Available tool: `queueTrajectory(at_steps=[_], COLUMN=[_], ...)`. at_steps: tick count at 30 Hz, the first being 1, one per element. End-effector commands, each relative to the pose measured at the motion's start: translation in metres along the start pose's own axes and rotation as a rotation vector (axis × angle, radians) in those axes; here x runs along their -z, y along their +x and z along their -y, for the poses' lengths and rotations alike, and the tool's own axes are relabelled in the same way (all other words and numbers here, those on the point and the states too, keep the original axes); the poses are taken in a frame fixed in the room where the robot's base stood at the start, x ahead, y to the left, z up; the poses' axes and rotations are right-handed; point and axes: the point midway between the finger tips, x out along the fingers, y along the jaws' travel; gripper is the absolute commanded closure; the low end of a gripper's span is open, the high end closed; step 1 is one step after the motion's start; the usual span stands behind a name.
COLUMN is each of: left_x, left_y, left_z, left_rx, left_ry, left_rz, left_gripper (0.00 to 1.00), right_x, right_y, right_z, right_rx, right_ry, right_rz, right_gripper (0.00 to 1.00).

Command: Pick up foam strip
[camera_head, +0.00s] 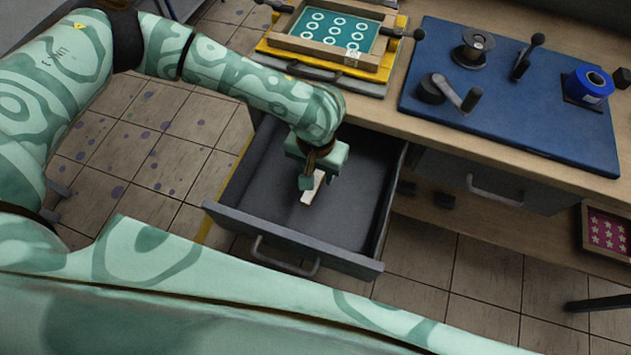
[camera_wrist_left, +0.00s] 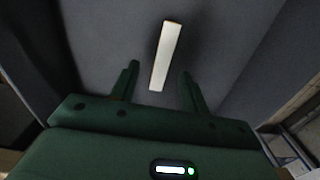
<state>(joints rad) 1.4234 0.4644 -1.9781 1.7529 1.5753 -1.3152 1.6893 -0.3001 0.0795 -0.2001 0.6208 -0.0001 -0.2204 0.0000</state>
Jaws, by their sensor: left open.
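The foam strip (camera_head: 313,188) is a pale, cream-coloured bar lying in the open grey drawer (camera_head: 364,207). In the left wrist view the strip (camera_wrist_left: 166,55) lies lengthwise on the drawer floor, its near end close to the gap between my fingers. My left gripper (camera_head: 309,187) is inside the drawer, over the strip, and hides part of it in the head view. In the left wrist view the left gripper (camera_wrist_left: 159,82) is open, with one finger on each side of the gap and nothing held. My right gripper does not show.
The drawer's front panel with its handle (camera_head: 286,262) and its side walls surround the left gripper. The wooden worktop (camera_head: 391,111) overhangs the drawer's back. On it are a printing screen (camera_head: 331,31) and a blue mat (camera_head: 440,60) with spools and levers. Another drawer (camera_head: 495,190) is at right.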

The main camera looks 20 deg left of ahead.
Motion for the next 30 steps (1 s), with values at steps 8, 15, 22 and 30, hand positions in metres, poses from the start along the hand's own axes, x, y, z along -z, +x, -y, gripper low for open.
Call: queueTrajectory(at_steps=[8,15,22,30], left_x=[-0.009,-0.008,-0.008,-0.008], left_y=[0.047,0.046,0.046,0.045], left_z=[0.004,0.004,0.004,0.004], left_rx=[0.0,0.0,0.0,0.0], left_ry=[-0.001,-0.001,-0.001,-0.001], left_rz=[0.005,0.001,0.001,0.001], left_gripper=[0.55,0.55,1.0,1.0], right_x=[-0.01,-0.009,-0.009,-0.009], right_y=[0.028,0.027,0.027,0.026], right_z=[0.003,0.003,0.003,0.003], right_rx=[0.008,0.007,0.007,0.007], right_ry=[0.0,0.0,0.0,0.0], right_rz=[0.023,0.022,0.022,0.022], right_gripper=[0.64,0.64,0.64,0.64])
